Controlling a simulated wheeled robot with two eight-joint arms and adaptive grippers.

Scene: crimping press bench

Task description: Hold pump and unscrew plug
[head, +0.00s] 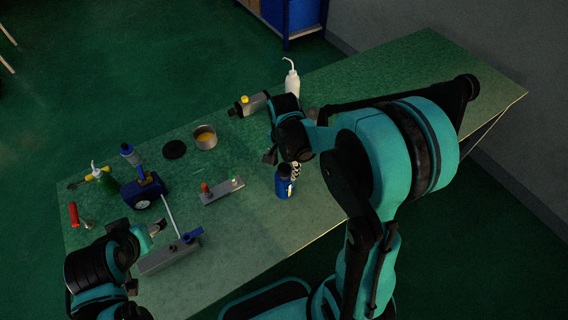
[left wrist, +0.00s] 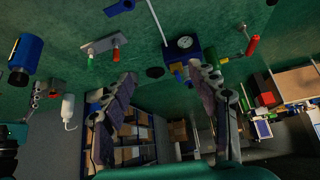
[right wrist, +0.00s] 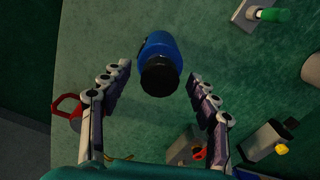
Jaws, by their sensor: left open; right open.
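I cannot tell for sure which item is the pump. One candidate is the blue unit with a white round gauge (head: 145,191), at the left of the bench; it also shows in the left wrist view (left wrist: 186,44). Another is the grey block with a black knob and yellow cap (head: 252,104), at the back; the right wrist view shows it too (right wrist: 264,141). My right gripper (head: 283,163) is open and empty, above a blue canister with a black end (right wrist: 160,62). My left gripper (left wrist: 163,75) is open and empty over the front left edge.
A grey bar with a blue handle (head: 170,254) lies near my left gripper. A bar with red and green knobs (head: 222,191) lies mid-bench. A metal pot (head: 205,138), a black disc (head: 174,149) and a white bottle (head: 292,84) stand farther back. A red-handled tool (head: 74,214) lies left.

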